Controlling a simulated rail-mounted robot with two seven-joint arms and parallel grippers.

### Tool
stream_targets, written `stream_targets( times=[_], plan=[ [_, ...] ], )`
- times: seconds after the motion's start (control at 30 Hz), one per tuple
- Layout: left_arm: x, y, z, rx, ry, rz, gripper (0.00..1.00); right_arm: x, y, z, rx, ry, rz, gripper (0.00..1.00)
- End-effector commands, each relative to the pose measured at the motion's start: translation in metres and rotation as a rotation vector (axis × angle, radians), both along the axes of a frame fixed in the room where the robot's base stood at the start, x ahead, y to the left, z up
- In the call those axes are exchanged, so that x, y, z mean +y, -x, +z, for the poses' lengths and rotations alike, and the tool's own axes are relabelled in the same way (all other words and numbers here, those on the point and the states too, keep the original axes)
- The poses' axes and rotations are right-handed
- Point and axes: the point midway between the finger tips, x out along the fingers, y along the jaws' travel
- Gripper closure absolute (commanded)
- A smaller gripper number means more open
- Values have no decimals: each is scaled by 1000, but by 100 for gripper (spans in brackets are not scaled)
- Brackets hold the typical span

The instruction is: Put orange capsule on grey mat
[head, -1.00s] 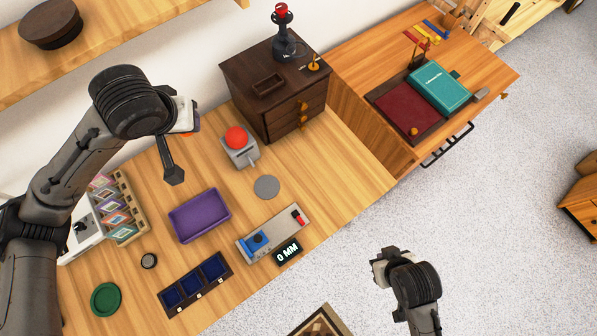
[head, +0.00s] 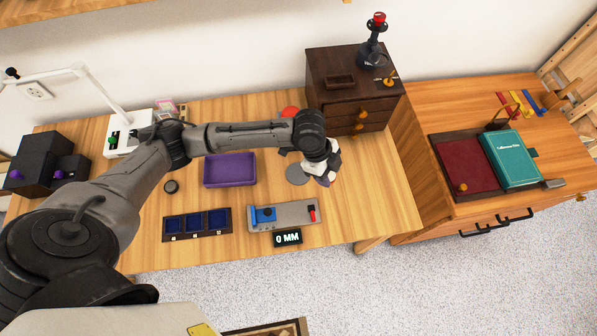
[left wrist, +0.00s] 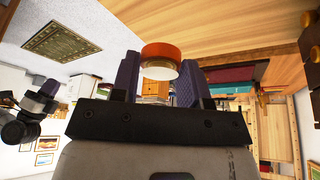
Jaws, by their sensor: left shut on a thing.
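My left gripper (head: 322,178) is over the table, at the right edge of the round grey mat (head: 297,174). In the left wrist view, its two purple fingers (left wrist: 158,78) are shut on the orange capsule (left wrist: 163,52), which has an orange band and a pale end. The capsule is hidden by the gripper in the head view. The mat is bare where it shows. I cannot tell how high the capsule is above the table. Part of my right arm, with its gripper (left wrist: 42,101), shows small in the left wrist view; its jaws are unclear.
A purple tray (head: 230,169) lies left of the mat. A dark drawer cabinet (head: 345,105) stands behind. A red dome (head: 290,112) is partly hidden by my arm.

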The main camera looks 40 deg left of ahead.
Motion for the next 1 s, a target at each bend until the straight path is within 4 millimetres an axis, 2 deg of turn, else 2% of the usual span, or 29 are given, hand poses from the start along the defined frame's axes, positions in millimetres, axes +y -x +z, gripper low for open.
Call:
stream_targets(
  times=[0.1, 0.27, 0.37, 0.7, 0.83, 1.0],
  plan=[
    [-1, 6, -19, 2, 1, -97, 82, -1, 0, -2, 0, 2, 1, 100],
    [4, 9, -34, 0, -1, -165, 82, -1, 0, -4, 0, 4, 3, 100],
    [18, 9, -45, 1, -3, -178, 82, -1, 0, -6, 0, 4, 3, 100],
    [84, -1, -86, 0, -2, -178, 82, -1, 1, -17, 4, 3, 2, 100],
    [102, -4, -96, 0, -3, -179, 82, -1, 1, -20, 4, 3, 1, 100],
    [113, -6, -102, -2, -1, -181, 82, 0, 1, -21, 4, 2, 1, 100]
  ],
)
